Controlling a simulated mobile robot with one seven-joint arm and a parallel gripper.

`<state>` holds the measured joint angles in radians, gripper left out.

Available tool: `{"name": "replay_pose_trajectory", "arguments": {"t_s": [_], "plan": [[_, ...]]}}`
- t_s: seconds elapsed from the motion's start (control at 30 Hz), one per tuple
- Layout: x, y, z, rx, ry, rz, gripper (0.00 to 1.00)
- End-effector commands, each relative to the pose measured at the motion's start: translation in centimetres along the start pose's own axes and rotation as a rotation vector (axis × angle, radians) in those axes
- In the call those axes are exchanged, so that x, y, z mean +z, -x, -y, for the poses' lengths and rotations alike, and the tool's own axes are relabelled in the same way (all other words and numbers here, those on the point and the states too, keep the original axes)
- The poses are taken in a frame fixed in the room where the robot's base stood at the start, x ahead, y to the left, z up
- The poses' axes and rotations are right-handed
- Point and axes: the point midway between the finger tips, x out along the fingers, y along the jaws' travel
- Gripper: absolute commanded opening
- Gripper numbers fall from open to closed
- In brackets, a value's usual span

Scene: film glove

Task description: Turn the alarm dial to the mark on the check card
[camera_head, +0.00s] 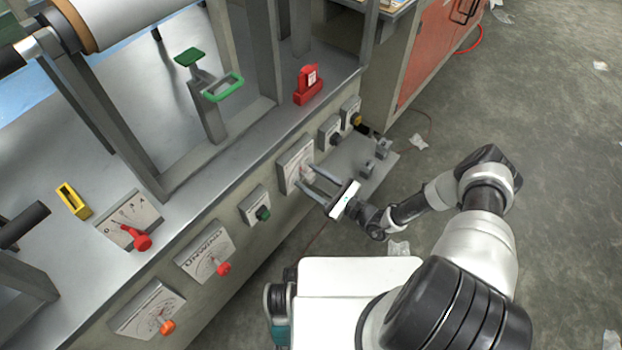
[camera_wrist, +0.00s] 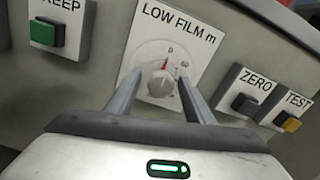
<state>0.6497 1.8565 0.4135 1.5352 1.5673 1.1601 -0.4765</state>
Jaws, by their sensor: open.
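The alarm dial is a round grey knob (camera_wrist: 161,84) with a red pointer on a white plate (camera_wrist: 185,30) lettered "LOW FILM m". The pointer is near upright in the wrist view; the scale figures are too small to read surely. The plate also shows on the machine's front in the head view (camera_head: 287,170). My gripper (camera_wrist: 160,72) is open, its fingers to the left and right of the knob. I cannot tell whether they touch it. In the head view my gripper (camera_head: 306,175) reaches to this plate. I cannot surely make out the check card.
A red holder (camera_head: 308,84) with a white label stands on the ledge above. Other dials with red (camera_head: 222,268) and orange (camera_head: 167,326) knobs are farther left.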

Motion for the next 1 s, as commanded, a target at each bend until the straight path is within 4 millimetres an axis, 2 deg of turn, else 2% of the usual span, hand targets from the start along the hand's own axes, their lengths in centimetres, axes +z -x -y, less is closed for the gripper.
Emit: {"name": "replay_pose_trajectory", "arguments": {"t_s": [0.17, 0.4, 0.43, 0.73, 1.0], "plan": [[0.01, 0.0, 0.02, 0.0, 0.0, 0.0, 0.48], [0.01, 0.03, 0.02, 0.0, 0.0, 0.0, 0.09], [0.01, 0.03, 0.02, 0.0, 0.0, 0.0, 0.07], [-0.08, 0.07, 0.01, -0.001, -0.039, 0.0, 0.07], [-0.17, 0.05, -0.02, -0.002, -0.201, 0.001, 0.07]]}}
